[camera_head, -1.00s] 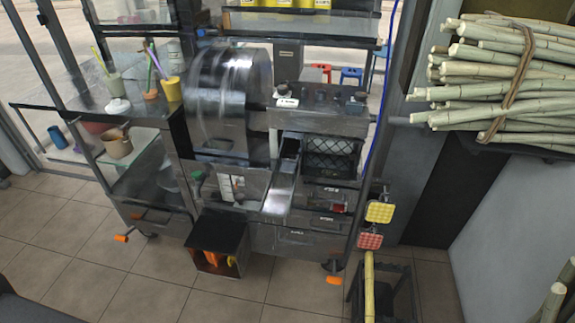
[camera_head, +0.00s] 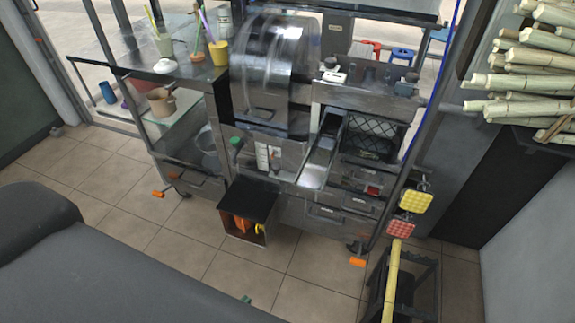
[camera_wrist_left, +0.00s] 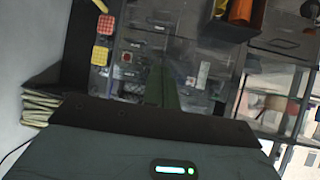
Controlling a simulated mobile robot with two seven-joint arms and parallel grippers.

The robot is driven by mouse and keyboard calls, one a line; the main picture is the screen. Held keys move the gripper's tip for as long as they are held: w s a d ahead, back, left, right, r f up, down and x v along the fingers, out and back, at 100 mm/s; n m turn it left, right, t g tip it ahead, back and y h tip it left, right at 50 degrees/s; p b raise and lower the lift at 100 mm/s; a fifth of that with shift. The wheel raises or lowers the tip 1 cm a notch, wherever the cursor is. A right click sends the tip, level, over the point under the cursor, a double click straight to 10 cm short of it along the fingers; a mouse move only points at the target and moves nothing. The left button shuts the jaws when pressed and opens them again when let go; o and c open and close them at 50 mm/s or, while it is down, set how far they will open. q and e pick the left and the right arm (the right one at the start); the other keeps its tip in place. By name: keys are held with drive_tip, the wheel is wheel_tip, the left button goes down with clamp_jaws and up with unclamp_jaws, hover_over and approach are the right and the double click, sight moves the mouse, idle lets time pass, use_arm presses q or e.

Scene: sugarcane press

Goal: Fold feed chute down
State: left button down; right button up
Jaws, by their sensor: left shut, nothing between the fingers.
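The feed chute (camera_head: 318,160) is a bright metal trough on the front of the sugarcane press (camera_head: 270,75), right of its round shiny cover. It slopes toward me, with its lower end near the front edge. My left arm fills the lower left of the head view; its fingers cannot be made out there. In the left wrist view my left gripper (camera_wrist_left: 165,82) is shut and empty, pointing at the press front and apart from it. The chute is not clear in that dim, upside-down view. My right gripper is not in view.
A box with orange and yellow items (camera_head: 244,228) sits low in front of the press. A yellow pad (camera_head: 415,202) and a red pad (camera_head: 401,228) hang at its right. Sugarcane (camera_head: 530,75) is stacked at right.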

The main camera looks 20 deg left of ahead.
use_arm(q)
drive_tip(key=w+a+r+n+t+b, duration=0.15)
drive_tip(key=w+r+t, duration=0.6)
drive_tip(key=w, duration=0.75)
wheel_tip(320, 180, up, 13)
drive_tip(key=t+y, duration=0.3)
hover_over(272, 169)
drive_tip(key=s, duration=0.1)
drive_tip(key=shift+n+g, duration=0.25)
drive_tip(key=shift+n, duration=0.2)
drive_tip(key=f, duration=0.4)
drive_tip(key=shift+s+d+f, duration=0.1)
drive_tip(key=shift+d, duration=0.2)
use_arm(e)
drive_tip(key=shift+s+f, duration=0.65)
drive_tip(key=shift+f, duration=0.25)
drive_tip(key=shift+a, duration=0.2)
